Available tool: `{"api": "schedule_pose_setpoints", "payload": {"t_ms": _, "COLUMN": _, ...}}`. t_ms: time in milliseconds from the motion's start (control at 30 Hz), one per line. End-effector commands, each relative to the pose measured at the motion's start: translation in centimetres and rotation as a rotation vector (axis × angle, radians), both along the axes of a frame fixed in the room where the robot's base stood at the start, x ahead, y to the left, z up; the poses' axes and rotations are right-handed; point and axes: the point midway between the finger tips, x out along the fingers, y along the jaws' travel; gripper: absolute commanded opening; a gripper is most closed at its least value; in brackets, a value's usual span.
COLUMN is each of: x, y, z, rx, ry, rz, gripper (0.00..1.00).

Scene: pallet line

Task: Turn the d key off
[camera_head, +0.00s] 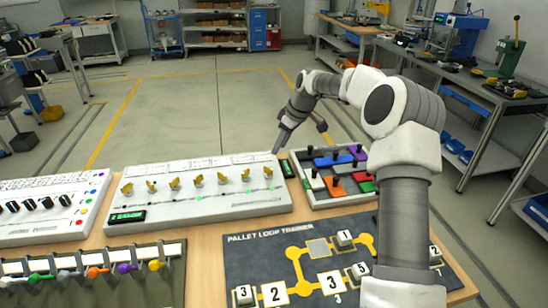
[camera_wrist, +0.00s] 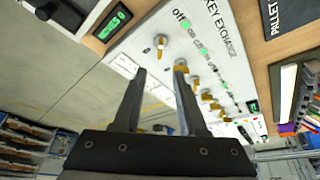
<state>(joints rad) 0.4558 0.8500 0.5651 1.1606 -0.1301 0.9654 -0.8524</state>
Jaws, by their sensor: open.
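The white key panel (camera_head: 225,207), printed KEY EXCHANGE in the wrist view (camera_wrist: 208,28), carries a row of several brass keys. The rightmost key (camera_head: 267,172) in the head view appears as the nearest key (camera_wrist: 160,42) in the wrist view. Another key (camera_wrist: 181,66) shows beside the right fingertip, partly hidden by it. Key letters are too small to read, so I cannot tell which is d. My gripper (camera_head: 281,147) is above the panel's far right end.
A small green display (camera_head: 288,168) stands just right of the panel. A tray of coloured blocks (camera_head: 330,200) is further right. The dark Pallet Loop Trainer board (camera_head: 262,258) lies in front. Another white panel (camera_head: 50,232) and a rack of coloured knobs (camera_head: 90,285) are at left.

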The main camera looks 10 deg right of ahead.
Motion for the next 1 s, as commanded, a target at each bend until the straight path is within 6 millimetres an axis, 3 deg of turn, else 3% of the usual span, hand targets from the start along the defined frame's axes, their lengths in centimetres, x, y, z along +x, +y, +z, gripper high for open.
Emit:
{"api": "schedule_pose_setpoints", "payload": {"t_ms": 100, "x": -0.7, "y": -0.8, "z": 2.6, "rx": -0.001, "ry": -0.003, "rz": -0.001, "gripper": 0.41}}
{"api": "schedule_pose_setpoints", "payload": {"t_ms": 300, "x": -1.5, "y": -1.6, "z": 5.3, "rx": -0.001, "ry": -0.001, "rz": 0.000, "gripper": 0.41}}
{"api": "schedule_pose_setpoints", "payload": {"t_ms": 833, "x": -2.0, "y": -1.6, "z": 6.3, "rx": -0.004, "ry": 0.002, "rz": 0.000, "gripper": 0.41}}
{"api": "schedule_pose_setpoints", "payload": {"t_ms": 1000, "x": -4.1, "y": 0.2, "z": 7.9, "rx": -0.047, "ry": 0.013, "rz": -0.016, "gripper": 0.41}}
